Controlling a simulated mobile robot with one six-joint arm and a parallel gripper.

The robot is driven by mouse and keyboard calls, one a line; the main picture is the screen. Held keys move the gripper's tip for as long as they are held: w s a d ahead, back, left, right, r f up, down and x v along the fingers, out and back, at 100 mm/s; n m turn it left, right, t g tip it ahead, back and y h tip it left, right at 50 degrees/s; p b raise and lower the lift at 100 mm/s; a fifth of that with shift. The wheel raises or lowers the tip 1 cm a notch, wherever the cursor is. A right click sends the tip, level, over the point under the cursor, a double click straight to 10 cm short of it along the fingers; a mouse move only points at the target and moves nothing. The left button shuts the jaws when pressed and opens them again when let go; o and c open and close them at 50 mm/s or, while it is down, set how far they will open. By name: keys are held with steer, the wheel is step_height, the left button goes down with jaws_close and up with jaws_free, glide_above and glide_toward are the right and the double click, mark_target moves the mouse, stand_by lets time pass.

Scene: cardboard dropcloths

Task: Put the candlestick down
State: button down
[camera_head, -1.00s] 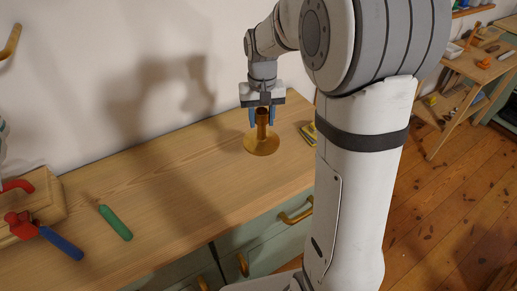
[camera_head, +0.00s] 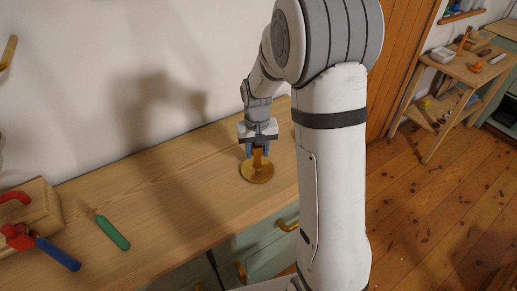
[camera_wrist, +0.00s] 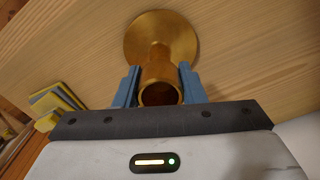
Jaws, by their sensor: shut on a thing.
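The brass candlestick (camera_head: 257,173) is upright, with a round flat base and a tubular socket, on or just above the wooden counter (camera_head: 165,185). My gripper (camera_head: 257,152) is above it, with its blue fingers shut on the socket from both sides. In the wrist view the candlestick (camera_wrist: 160,38) stands between the two blue fingertips of my gripper (camera_wrist: 159,88), its open socket facing the camera. I cannot tell for sure whether the base touches the counter.
On the left of the counter are a green-handled tool (camera_head: 112,233), a blue-and-red tool (camera_head: 52,250) and a wooden block (camera_head: 38,207). A yellow and grey item (camera_wrist: 52,102) lies beside the candlestick in the wrist view. The counter between the tools and the candlestick is clear.

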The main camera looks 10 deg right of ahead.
steer(key=shift+f, duration=0.1)
steer(key=c, duration=0.9)
jaws_free()
step_height(320, 180, up, 12)
steer(key=shift+s+d+r+n+t+b, duration=0.15)
steer(key=shift+s+r+t, duration=0.3)
steer(key=shift+s, duration=3.1)
steer(key=shift+s+r+n+t+b, duration=0.1)
steer(key=shift+s+r+t, duration=0.4)
steer(key=shift+s, duration=3.1)
steer(key=shift+s+d+r+n+t+b, duration=0.15)
steer(key=shift+s+r+t, duration=0.3)
steer(key=shift+s, duration=3.1)
